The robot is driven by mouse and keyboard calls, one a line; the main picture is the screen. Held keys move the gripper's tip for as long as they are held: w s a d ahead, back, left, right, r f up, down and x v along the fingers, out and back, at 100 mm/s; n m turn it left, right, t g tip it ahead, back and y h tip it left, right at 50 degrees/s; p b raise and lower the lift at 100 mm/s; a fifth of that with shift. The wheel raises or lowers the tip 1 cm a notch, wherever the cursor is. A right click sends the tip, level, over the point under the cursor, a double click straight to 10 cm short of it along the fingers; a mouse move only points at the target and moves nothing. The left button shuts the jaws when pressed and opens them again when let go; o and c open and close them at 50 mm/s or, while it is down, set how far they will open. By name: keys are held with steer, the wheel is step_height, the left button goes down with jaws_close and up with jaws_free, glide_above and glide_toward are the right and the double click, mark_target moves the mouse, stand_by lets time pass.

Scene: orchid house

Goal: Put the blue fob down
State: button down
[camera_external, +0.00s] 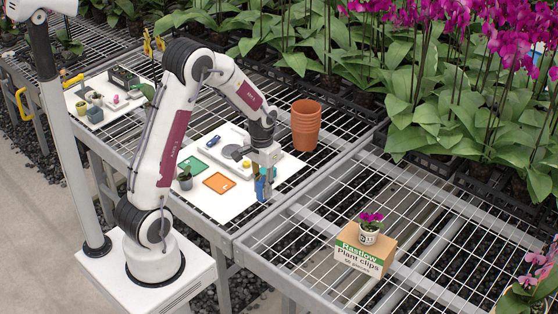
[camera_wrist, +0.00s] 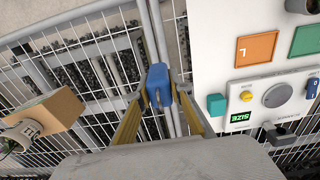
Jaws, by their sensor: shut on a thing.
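My gripper (camera_wrist: 160,95) is shut on the blue fob (camera_wrist: 158,84), which sits between its two yellowish fingertips. In the external view, my gripper (camera_external: 264,184) points down near the right front edge of a white board (camera_external: 232,210), and the blue fob (camera_external: 260,191) shows at its tips. In the wrist view, the fob appears over the grey bench rail beside the board (camera_wrist: 207,60). I cannot tell whether its lower end touches anything. The board carries an orange square (camera_external: 219,183) and a green square (camera_external: 192,165).
A grey round plate (camera_wrist: 277,96), a yellow knob (camera_wrist: 246,96) and a teal block (camera_wrist: 217,104) are near the gripper. Terracotta pots (camera_external: 306,125) stand behind. A cardboard box (camera_external: 363,252) with a small potted orchid (camera_external: 369,236) stands right, on mostly clear mesh.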

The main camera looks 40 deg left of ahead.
stand_by(0.4)
steer(key=w+d, duration=0.6)
steer(key=d, duration=0.6)
steer(key=w+d, duration=0.6)
steer(key=d, duration=0.6)
steer(key=shift+w+d+f, duration=0.25)
steer(key=shift+w+d, duration=0.05)
steer(key=shift+w, duration=0.05)
steer(key=shift+f, duration=2)
steer(key=shift+f, duration=0.1)
steer(key=shift+f, duration=1.9)
